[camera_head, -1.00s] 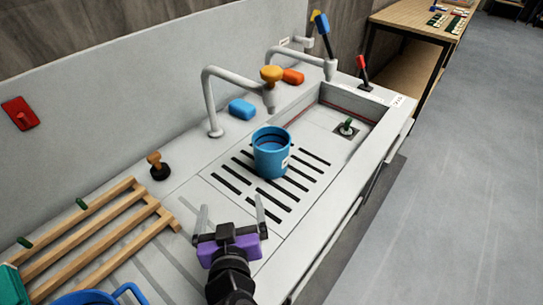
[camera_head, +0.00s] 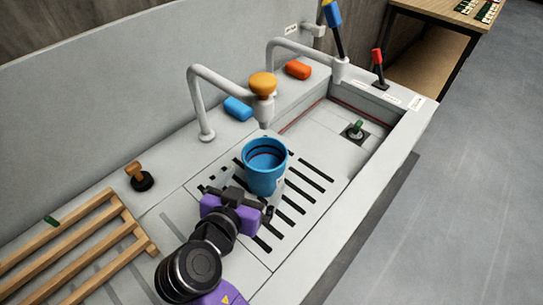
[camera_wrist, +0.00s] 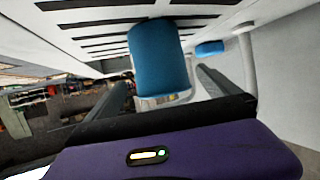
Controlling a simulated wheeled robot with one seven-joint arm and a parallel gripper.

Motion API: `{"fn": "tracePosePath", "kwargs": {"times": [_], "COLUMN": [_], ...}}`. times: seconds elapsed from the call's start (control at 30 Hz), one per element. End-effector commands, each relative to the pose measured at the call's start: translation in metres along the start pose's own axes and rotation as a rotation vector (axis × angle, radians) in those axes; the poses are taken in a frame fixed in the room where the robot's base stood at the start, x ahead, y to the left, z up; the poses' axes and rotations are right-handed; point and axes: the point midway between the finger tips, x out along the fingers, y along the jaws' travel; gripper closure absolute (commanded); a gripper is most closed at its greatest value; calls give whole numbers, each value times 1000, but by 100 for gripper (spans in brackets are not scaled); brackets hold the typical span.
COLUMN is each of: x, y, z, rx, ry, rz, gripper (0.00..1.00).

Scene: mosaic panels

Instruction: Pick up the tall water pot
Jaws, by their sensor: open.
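A tall blue pot (camera_head: 265,175) stands upright on the slotted drain area of the grey counter, with its open mouth up and a small pale label on its side. My gripper (camera_head: 238,198) is open and low over the slots, just in front and to the left of the pot. In the wrist view the pot (camera_wrist: 158,55) shows ahead, in line with the gap between my two fingers (camera_wrist: 163,82). Nothing is held. I cannot tell whether the fingers touch the pot.
A blue block (camera_head: 238,109) and an orange block (camera_head: 298,69) lie behind. A wooden rack (camera_head: 75,243) is at left. A sunken basin (camera_head: 335,130) is beyond the slots.

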Motion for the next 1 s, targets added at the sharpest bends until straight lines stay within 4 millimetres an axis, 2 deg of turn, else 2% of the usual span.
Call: {"fn": "tracePosePath", "kwargs": {"times": [0.13,0.37,0.7,1.0], "x": [6,29,73,78], "y": [1,1,1,1], "z": [0,0,1,2], "rx": [1,0,1,2], "ry": [-1,-2,-2,-1], "rz": [4,3,3,2], "gripper": [0,0,0,0]}}
